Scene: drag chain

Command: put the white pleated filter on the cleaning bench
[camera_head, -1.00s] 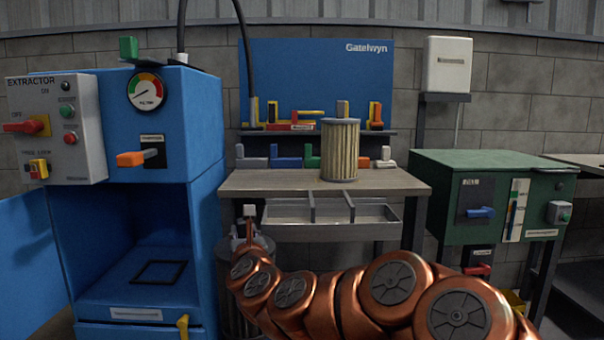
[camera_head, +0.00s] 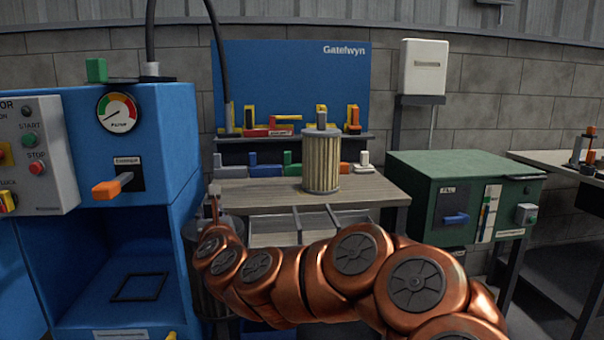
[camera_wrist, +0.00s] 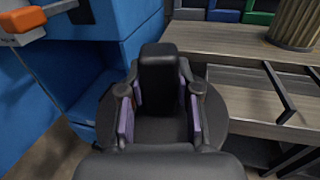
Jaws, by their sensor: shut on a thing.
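My gripper (camera_wrist: 158,92) is shut on the black upright handle (camera_wrist: 158,65) of a round dark cap (camera_wrist: 216,115) in the wrist view. Below it in the head view hangs a greyish pleated cylinder (camera_head: 199,283), which I take as the white pleated filter; my arm hides much of it. The filter is left of the grey-topped bench (camera_head: 250,192), near the blue extractor. A tan pleated filter (camera_head: 321,163) stands upright on that bench and shows at the top right of the wrist view (camera_wrist: 294,22).
The blue extractor cabinet (camera_head: 150,235) stands open at left, with an orange handle (camera_head: 112,187) sticking out. A divided tray (camera_head: 290,227) hangs under the bench front. A green cabinet (camera_head: 465,170) stands right, with another bench (camera_head: 555,164) beyond. Bench top left of the tan filter is clear.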

